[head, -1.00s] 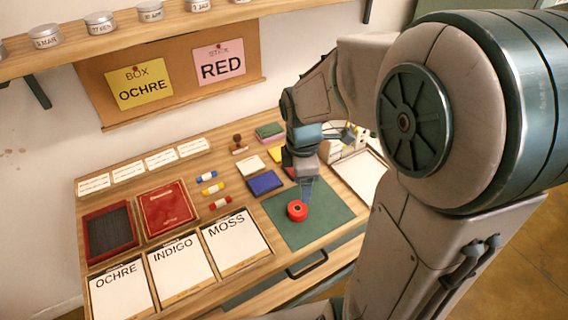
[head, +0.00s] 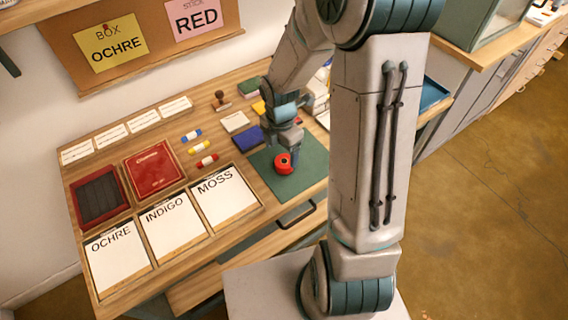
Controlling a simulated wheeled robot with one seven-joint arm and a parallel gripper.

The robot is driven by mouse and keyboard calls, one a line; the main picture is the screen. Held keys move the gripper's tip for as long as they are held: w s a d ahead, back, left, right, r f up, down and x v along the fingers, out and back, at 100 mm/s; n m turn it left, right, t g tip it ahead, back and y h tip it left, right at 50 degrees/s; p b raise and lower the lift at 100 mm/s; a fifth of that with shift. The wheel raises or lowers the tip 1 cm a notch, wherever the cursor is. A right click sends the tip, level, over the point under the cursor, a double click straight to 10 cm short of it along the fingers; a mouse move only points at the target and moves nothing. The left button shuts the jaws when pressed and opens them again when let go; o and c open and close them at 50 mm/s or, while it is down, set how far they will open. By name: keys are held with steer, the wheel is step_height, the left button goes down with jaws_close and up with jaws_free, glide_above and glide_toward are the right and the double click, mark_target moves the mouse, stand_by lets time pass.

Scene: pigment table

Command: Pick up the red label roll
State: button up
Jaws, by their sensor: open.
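The red label roll (head: 283,163) sits on the dark green mat (head: 306,177) at the right part of the table. My gripper (head: 291,158) points down at the roll, with its fingertips at or just behind the roll in this view. The jaws are open. Whether a finger touches the roll or reaches into its hole cannot be told. My arm hides part of the table to the right of the mat.
A blue pad (head: 248,138) lies left of my gripper. Trays marked OCHRE, INDIGO and MOSS (head: 222,199) line the front edge. Small coloured rolls (head: 199,147) and a red box (head: 153,168) lie further left. A wooden stamp (head: 220,101) stands behind.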

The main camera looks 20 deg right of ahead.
mark_target(284, 161)
steer(key=shift+w+d+f, duration=0.1)
steer(key=shift+d+f, duration=0.15)
steer(key=shift+f, duration=1.1)
steer(key=shift+d+f, duration=0.2)
steer(key=shift+f, duration=1.1)
steer(key=c, duration=1.1)
